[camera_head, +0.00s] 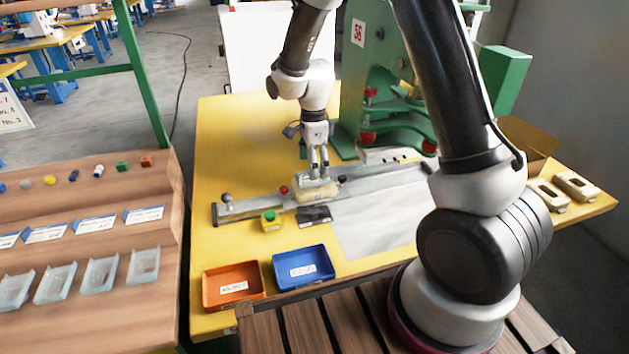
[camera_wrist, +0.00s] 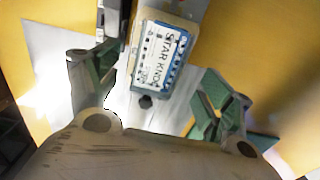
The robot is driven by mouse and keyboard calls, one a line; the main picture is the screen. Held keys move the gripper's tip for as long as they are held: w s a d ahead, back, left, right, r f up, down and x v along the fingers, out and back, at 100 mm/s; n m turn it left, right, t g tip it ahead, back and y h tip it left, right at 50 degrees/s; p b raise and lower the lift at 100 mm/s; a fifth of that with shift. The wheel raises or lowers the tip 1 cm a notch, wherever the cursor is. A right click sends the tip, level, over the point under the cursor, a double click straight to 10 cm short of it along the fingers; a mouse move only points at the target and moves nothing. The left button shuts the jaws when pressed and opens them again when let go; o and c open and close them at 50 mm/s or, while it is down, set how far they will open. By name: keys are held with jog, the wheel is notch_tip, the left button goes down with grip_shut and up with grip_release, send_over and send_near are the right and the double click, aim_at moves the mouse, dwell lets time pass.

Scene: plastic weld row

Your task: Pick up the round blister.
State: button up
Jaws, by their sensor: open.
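My gripper (camera_head: 319,170) points down over the work rail on the yellow table, with its two fingers apart. Below it lies a pale, beige pack (camera_head: 318,193) on the rail. In the wrist view, a pack with a white, blue-edged card reading "STAR KNOB" (camera_wrist: 162,58) lies ahead of and between the spread fingers of my gripper (camera_wrist: 155,88). No finger visibly touches it. I cannot tell from its shape whether this is the round blister. A dark flat pack (camera_head: 314,214) lies just in front of the rail.
An orange bin (camera_head: 232,301) and a blue bin (camera_head: 303,287) stand at the table's front. A yellow box with a green button (camera_head: 270,221) is near the rail. The green press (camera_head: 385,60) rises behind. Two pale cases (camera_head: 577,186) lie at right.

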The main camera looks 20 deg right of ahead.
jog(key=f, duration=0.5)
jog(key=shift+d, duration=0.2)
jog(key=c, duration=1)
